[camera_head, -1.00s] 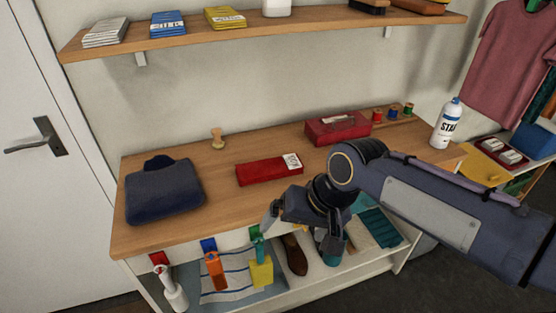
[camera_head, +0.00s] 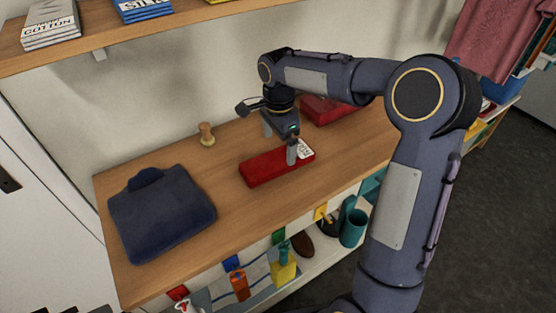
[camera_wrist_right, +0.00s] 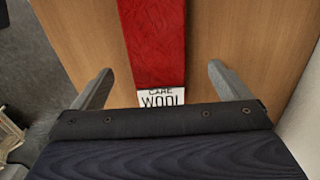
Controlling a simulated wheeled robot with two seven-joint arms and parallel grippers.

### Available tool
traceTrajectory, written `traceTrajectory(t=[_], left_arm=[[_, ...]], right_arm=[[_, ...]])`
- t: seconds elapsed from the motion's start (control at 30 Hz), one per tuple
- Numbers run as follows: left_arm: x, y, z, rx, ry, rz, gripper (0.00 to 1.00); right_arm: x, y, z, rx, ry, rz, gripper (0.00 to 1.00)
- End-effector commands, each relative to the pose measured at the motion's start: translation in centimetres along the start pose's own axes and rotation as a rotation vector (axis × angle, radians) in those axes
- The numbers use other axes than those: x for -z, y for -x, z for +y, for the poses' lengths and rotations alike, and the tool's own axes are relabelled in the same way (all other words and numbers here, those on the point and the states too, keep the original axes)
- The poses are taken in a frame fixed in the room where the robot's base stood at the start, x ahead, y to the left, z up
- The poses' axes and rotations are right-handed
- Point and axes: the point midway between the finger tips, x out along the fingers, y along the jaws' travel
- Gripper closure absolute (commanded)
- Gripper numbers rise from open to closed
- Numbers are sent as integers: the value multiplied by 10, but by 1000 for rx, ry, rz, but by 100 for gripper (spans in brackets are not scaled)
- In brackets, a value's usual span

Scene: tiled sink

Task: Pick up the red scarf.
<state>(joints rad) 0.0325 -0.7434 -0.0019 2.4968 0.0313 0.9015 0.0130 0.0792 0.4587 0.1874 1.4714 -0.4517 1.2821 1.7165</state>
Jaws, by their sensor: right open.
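The red scarf (camera_head: 272,167) lies folded flat on the wooden counter (camera_head: 236,217), with a white label at its right end. In the right wrist view the scarf (camera_wrist_right: 154,40) runs away from the gripper, and its label reads "CARE WOOL". My right gripper (camera_head: 279,143) is over the label end of the scarf. It is open, and in the wrist view its two fingers (camera_wrist_right: 156,86) stand on either side of the scarf, apart from it. My left gripper is not in view.
A folded navy garment (camera_head: 162,217) lies on the left of the counter. A small wooden knob-like item (camera_head: 206,134) stands near the wall. A red box (camera_head: 330,108) is behind my right arm. Coloured tags and a lower shelf are below the front edge.

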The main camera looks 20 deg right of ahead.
Motion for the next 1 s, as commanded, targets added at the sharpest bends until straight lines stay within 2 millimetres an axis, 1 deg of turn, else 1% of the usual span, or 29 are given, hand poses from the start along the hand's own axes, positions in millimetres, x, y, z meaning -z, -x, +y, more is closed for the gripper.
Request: traceTrajectory(t=[0.13,0.2,0.3,0.57,0.93,1.0], left_arm=[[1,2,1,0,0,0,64],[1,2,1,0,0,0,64],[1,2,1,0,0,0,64],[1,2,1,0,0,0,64],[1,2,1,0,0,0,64],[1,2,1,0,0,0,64]], right_arm=[[-6,-23,5,-5,3,-1,4],[-6,-33,5,-4,0,-1,4],[-6,-42,5,-3,1,0,4],[-6,-44,4,0,1,-1,4],[-6,-44,4,0,1,-1,52],[-6,-43,4,1,1,-1,54]])
